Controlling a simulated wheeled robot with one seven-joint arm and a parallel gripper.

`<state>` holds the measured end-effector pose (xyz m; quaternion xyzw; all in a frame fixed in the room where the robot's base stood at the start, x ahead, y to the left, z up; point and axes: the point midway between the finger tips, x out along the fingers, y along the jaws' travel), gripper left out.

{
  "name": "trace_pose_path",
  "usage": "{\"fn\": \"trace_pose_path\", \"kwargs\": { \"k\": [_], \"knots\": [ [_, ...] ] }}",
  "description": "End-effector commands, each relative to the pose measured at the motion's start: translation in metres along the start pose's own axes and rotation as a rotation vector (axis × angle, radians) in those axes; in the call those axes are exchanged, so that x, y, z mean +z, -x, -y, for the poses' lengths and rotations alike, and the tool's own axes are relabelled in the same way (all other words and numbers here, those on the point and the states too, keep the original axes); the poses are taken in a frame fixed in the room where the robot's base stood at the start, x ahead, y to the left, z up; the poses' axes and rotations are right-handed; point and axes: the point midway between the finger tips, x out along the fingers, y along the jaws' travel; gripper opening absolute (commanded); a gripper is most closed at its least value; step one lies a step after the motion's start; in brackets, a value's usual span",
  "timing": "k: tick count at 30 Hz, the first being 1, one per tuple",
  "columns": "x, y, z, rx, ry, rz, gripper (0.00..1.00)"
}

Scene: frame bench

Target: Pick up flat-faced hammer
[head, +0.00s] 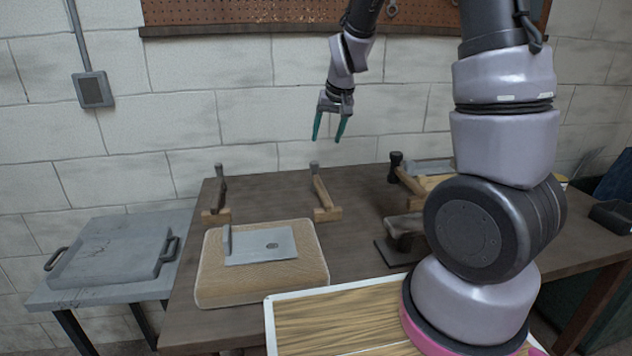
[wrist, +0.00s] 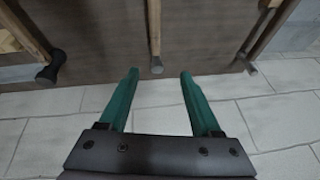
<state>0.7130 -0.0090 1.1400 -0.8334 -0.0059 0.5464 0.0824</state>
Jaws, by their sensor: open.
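My gripper (head: 329,140) is open and empty, with teal fingers pointing down above the back of the bench. Three hammers rest on wooden stands: a left one (head: 220,183), a middle one (head: 321,190) with a small head, and a right one (head: 409,181) with a thick dark head. Which is flat-faced I cannot tell for sure. In the wrist view, the middle hammer's end (wrist: 157,66) shows between the fingertips of my gripper (wrist: 159,74), apart from them. The thick dark head (wrist: 48,70) is at left there, and another hammer (wrist: 257,42) is at right.
A padded tan block (head: 215,285) with a metal plate (head: 262,248) lies on the wooden bench (head: 270,193). A framed wooden panel (head: 340,315) is in front. A grey side table (head: 190,222) stands left. A pegboard (head: 240,12) hangs behind. My arm hides part of the right side.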

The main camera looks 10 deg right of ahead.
Motion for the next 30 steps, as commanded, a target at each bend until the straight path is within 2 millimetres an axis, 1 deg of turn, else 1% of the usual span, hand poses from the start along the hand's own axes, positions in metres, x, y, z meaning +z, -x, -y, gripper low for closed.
{"fn": "trace_pose_path", "kwargs": {
  "k": [1, 3, 6, 7, 9, 14, 21, 27, 30],
  "knots": [
    [0.002, -0.022, 0.002, 0.02, 0.025, 0.013, 0.65],
    [0.001, -0.045, 0.004, 0.043, 0.054, 0.016, 0.65],
    [0.002, -0.072, 0.004, 0.07, 0.09, 0.019, 0.65],
    [0.002, -0.078, 0.004, 0.077, 0.098, 0.019, 0.65],
    [0.002, -0.089, 0.004, 0.089, 0.114, 0.018, 0.65],
    [0.004, -0.108, 0.003, 0.103, 0.13, 0.02, 0.65],
    [0.004, -0.145, -0.002, 0.104, 0.131, 0.02, 0.65],
    [0.005, -0.16, -0.004, 0.102, 0.13, 0.019, 0.65],
    [0.008, -0.172, -0.008, 0.103, 0.129, 0.02, 0.65]
  ]
}}
